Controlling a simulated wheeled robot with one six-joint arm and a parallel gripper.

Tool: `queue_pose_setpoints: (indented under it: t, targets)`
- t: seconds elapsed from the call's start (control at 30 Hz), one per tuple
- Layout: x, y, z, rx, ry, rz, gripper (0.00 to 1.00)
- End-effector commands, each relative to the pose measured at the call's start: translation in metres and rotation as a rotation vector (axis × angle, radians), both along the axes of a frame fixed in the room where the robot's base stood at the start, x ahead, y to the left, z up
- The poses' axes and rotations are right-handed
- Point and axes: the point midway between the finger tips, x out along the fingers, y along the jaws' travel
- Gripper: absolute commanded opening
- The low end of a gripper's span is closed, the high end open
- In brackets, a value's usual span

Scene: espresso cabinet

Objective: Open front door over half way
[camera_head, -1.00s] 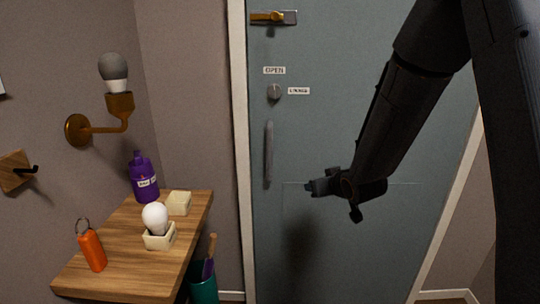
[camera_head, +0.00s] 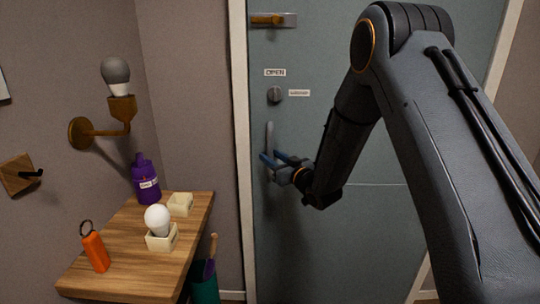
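The front door (camera_head: 350,75) is a grey-blue panel and looks shut in its white frame. Its vertical grey pull handle (camera_head: 269,135) is on the left side; its lower part is hidden behind my gripper. My gripper (camera_head: 274,159) is at the handle, with its two bluish fingers apart. I cannot tell whether the fingers are around the handle or just in front of it. A round grey knob (camera_head: 275,95) sits above the handle, beside a small label and below an "OPEN" label (camera_head: 275,72). A brass latch (camera_head: 268,20) is at the top.
A wooden shelf (camera_head: 120,262) at the left holds an orange cylinder (camera_head: 96,251), a white bulb (camera_head: 157,218) in a holder, an empty-looking holder (camera_head: 181,204) and a purple bottle (camera_head: 146,181). A wall lamp (camera_head: 116,75) is above. A teal bin (camera_head: 205,288) stands beside the shelf.

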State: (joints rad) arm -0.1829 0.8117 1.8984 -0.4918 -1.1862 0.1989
Motion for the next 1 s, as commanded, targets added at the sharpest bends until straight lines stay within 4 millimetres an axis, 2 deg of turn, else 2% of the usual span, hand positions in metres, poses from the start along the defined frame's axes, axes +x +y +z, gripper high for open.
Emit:
queue_pose_setpoints:
  t: [0.2, 0.47, 0.6, 0.7, 1.0]
  targets:
    - [0.0122, 0.0095, 0.0001, 0.000, 0.000, 0.000, 0.36]
    - [0.0131, 0.0099, -0.0004, -0.001, 0.001, 0.000, 0.36]
    - [0.0131, 0.0098, -0.0004, -0.001, 0.001, 0.000, 0.13]
    - [0.0131, 0.0098, -0.0003, -0.001, 0.001, 0.000, 0.00]
    - [0.0098, 0.0061, 0.0001, -0.001, 0.001, 0.004, 0.00]
